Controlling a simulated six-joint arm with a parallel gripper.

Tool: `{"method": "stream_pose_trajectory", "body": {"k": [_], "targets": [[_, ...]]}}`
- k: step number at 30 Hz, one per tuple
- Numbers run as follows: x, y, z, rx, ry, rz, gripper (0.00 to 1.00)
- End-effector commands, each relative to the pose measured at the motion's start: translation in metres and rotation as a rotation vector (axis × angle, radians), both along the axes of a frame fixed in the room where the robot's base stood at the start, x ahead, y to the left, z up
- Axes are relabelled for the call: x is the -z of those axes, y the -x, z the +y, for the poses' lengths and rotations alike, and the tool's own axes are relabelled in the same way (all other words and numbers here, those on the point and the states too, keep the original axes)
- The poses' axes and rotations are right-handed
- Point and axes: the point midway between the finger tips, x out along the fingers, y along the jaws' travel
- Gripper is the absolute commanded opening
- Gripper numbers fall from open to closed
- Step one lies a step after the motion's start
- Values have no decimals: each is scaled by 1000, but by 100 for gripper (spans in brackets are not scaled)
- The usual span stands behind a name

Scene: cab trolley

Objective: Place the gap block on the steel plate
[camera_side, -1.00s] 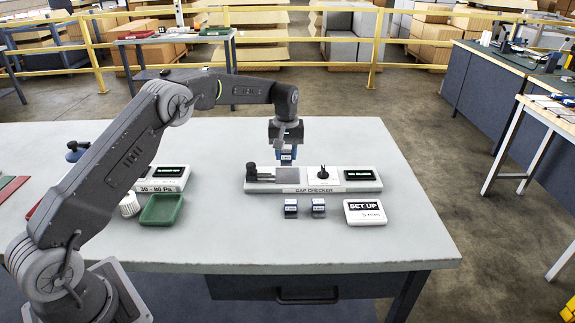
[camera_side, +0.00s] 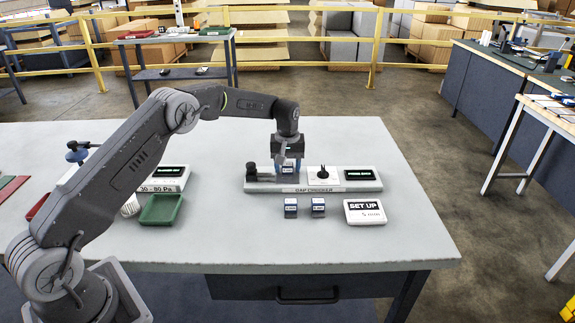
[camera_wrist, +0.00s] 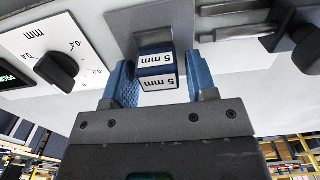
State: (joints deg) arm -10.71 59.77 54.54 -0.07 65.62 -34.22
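The gap block (camera_side: 288,171) is dark blue with white labels. It stands on the steel plate of the gap checker; in the wrist view the block (camera_wrist: 157,68) reads "5 mm" and the grey steel plate (camera_wrist: 125,20) shows behind it. My gripper (camera_side: 288,165) is low over the plate, with its blue fingers on either side of the block. In the wrist view my gripper (camera_wrist: 159,78) is open, with narrow gaps between the fingers and the block. The plate is mostly hidden in the side view.
The gap checker base (camera_side: 338,186) carries a black knob (camera_side: 323,173) and a lit display (camera_side: 359,175) right of the plate. Two more blocks (camera_side: 290,207) (camera_side: 318,206) and a "SET UP" card (camera_side: 365,211) lie in front. A green tray (camera_side: 162,209) is at left.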

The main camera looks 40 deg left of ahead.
Motion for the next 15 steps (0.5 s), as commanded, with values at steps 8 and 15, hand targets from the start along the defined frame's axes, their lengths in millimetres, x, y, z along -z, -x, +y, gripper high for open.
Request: {"method": "stream_pose_trajectory", "body": {"k": [8,15], "targets": [[0,0,0,0,0,0,61],[-18,-1,0,0,-1,-4,61]]}}
